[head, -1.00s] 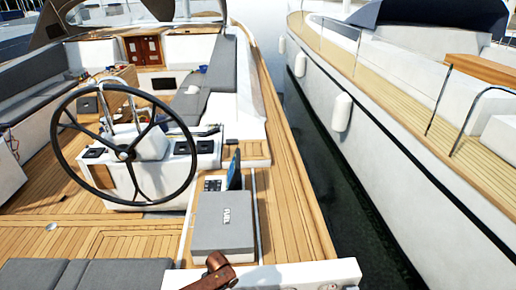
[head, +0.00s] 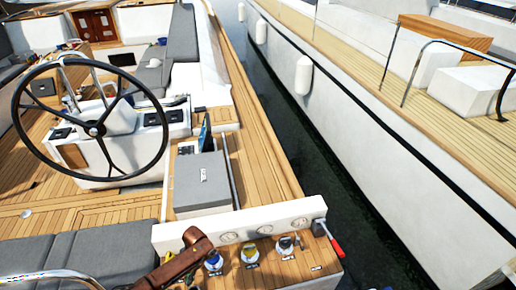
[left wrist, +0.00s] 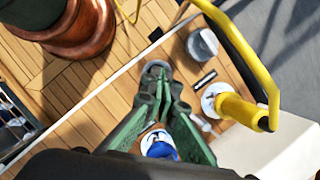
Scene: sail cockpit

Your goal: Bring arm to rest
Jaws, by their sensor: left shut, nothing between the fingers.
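My left gripper (left wrist: 158,75) shows in the left wrist view, with green fingers that come together at the tips. It is shut and empty, over planked wood decking (left wrist: 110,85). A blue and white round fitting (left wrist: 160,146) shows between the finger linkages; I cannot tell whether they touch it. In the head view I cannot make out a gripper clearly; small dark and yellow parts at the bottom edge are too cut off to tell. My right gripper is in neither current view.
The head view shows a steering wheel (head: 93,128), a grey box (head: 202,182), a brown handle (head: 182,262) and a red-handled tool (head: 330,240). A white boat (head: 400,135) lies across dark water. The wrist view shows a copper-based drum (left wrist: 85,30) and a yellow handle (left wrist: 242,110).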

